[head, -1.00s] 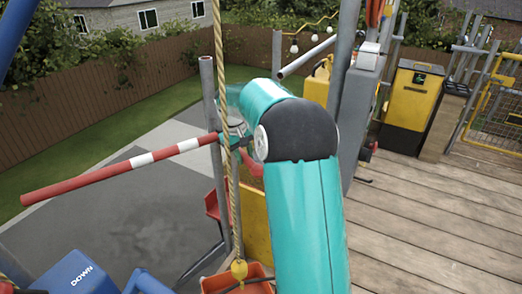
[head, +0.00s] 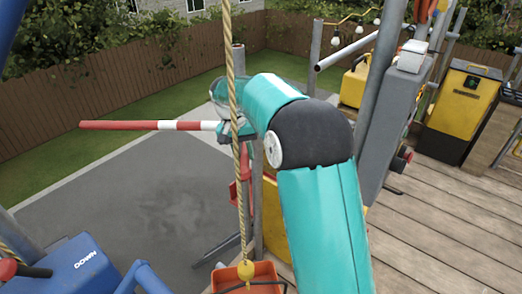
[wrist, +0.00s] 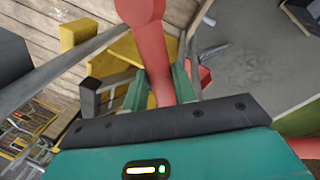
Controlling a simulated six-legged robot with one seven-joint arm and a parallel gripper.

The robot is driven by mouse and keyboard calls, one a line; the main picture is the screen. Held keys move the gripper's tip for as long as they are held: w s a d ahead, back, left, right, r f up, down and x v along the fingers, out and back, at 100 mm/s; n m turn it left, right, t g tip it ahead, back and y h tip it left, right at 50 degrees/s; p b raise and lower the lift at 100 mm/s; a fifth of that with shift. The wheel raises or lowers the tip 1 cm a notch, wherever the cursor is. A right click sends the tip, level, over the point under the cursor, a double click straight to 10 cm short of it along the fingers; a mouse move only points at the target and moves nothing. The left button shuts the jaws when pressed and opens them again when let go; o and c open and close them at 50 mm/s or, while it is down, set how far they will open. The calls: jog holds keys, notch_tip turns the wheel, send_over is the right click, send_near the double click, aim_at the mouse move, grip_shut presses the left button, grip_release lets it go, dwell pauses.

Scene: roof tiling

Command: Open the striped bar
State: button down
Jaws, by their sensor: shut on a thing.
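The striped bar (head: 143,125) is red with white bands. In the head view it extends nearly level to the left from my gripper (head: 230,130), over the grey paving. My gripper is at its right end, beside a grey upright post, partly hidden by a hanging rope and my teal arm. In the wrist view, my gripper's teal fingers (wrist: 159,88) are shut around a red shaft with a rounded end (wrist: 156,62), which appears to be part of the bar. The bar's pivot is not clearly visible.
A rope (head: 233,90) hangs in front of my gripper, above an orange bucket (head: 262,274). A blue box marked DOWN (head: 68,272) stands at lower left. A grey post (head: 378,95) and yellow bin (head: 461,108) stand right.

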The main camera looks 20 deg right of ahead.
jog(key=shift+w+a+m, duration=0.25)
jog(key=shift+a+m, duration=0.1)
jog(key=shift+a, duration=0.2)
jog(key=shift+w+a+m, duration=0.2)
jog(key=shift+a+m, duration=0.15)
jog(key=shift+a, duration=0.2)
jog(key=c, duration=1.1)
grip_release()
jog(key=shift+r, duration=0.1)
jog(key=r, duration=0.4)
jog(key=a+r, duration=0.1)
jog(key=r, duration=0.2)
jog(key=shift+w+a+r, duration=0.1)
jog(key=shift+w, duration=0.2)
